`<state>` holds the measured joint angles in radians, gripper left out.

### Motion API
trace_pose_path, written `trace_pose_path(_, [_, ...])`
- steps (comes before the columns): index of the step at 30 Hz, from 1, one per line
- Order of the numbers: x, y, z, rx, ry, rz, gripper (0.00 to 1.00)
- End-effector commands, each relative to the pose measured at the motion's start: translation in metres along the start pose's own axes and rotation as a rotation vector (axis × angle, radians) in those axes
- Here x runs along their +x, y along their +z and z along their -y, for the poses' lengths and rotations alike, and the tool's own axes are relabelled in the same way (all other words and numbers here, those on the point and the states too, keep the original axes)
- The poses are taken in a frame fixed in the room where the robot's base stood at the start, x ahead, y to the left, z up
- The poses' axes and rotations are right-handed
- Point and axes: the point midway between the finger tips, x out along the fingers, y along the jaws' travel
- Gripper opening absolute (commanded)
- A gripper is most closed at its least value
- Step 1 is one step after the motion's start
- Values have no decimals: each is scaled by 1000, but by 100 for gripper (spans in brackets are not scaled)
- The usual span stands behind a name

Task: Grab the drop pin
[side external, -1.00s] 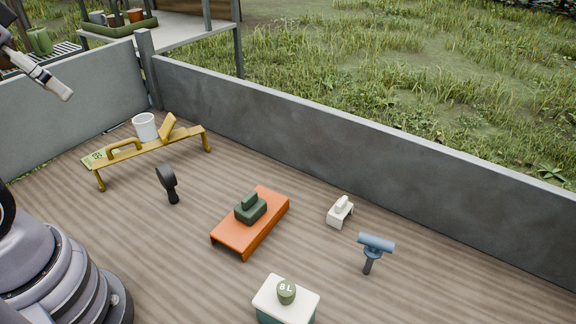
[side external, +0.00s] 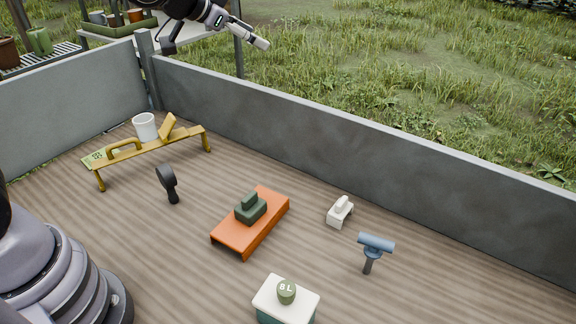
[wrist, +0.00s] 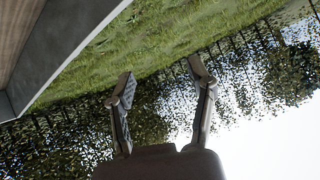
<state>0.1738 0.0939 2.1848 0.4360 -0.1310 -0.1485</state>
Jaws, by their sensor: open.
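I cannot tell for sure which thing is the drop pin. The pieces on the wooden deck include a blue T-shaped piece on a dark post (side external: 375,245), a small white block with a raised top (side external: 340,211), and a dark green stepped block (side external: 250,208) on an orange low stand (side external: 232,237). A black round-headed piece (side external: 167,182) stands farther left. My gripper (side external: 263,43) is high above the far wall, well apart from all of them. In the wrist view my gripper (wrist: 162,80) has its two fingers spread with nothing between them.
A white-topped box (side external: 300,296) with a green round piece (side external: 286,292) stands at the front. Grey low walls (side external: 350,150) bound the deck. Bare deck lies between the pieces.

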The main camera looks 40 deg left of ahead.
Motion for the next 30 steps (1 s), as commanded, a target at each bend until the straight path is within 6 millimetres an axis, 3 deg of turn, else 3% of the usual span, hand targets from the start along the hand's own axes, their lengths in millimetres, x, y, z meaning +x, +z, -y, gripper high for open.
trace_pose_path(1, [34, -3, -19, 35, 61, -41, 55])
trace_pose_path(6, [121, -4, -100, 113, 317, -230, 55])
trace_pose_path(10, [164, 22, -175, 116, 562, -355, 55])
trace_pose_path(15, [181, 75, -256, 50, 868, -473, 55])
trace_pose_path(18, [178, 100, -284, 0, 994, -513, 55])
trace_pose_path(21, [175, 115, -297, -34, 1067, -535, 55])
trace_pose_path(30, [187, 142, -308, -52, 1098, -545, 55])
